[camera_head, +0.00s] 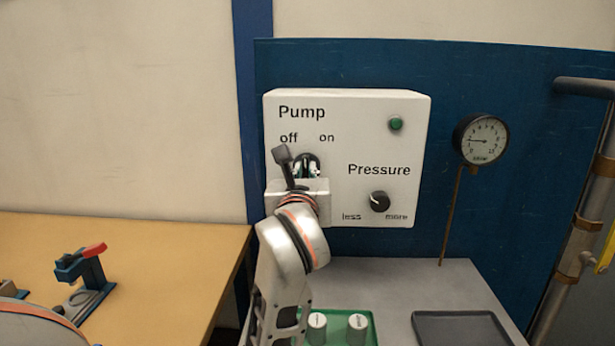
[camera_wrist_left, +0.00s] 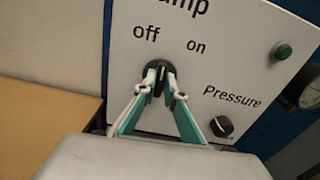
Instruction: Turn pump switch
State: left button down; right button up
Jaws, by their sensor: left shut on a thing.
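The pump switch (camera_wrist_left: 159,80) is a dark knob below the words "off" and "on" on the white control box (camera_head: 345,105). My left gripper (camera_wrist_left: 161,88) is shut on the switch, with one finger on each side of it. In the head view, my left gripper (camera_head: 307,167) is in front of the box and hides most of the switch. The knob looks close to upright in the wrist view; its exact setting is hard to tell. The green lamp (camera_head: 396,123) is at the box's upper right. My right gripper is not in view.
The pressure knob (camera_head: 379,201) is right of my left gripper. A round gauge (camera_head: 481,139) is on the blue panel, with pipes at the far right. Below are a green tray (camera_head: 371,335) with white cylinders and a dark tray (camera_head: 460,326). A red-handled clamp (camera_head: 84,272) stands on the wooden table.

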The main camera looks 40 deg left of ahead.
pick_arm(q)
jog(key=n+b, duration=0.1)
jog(key=n, duration=0.2)
jog(key=shift+f, duration=0.2)
jog(key=shift+r+n+b, duration=0.1)
jog(key=shift+n+b, duration=0.45)
jog(key=shift+n, duration=0.45)
jog(key=shift+r+n, duration=0.1)
jog(key=shift+n, duration=0.2)
jog(key=c, duration=2.1)
grip_release()
jog(key=shift+r, duration=0.15)
notch_tip(320, 180, up, 10)
jog(key=shift+f, duration=0.15)
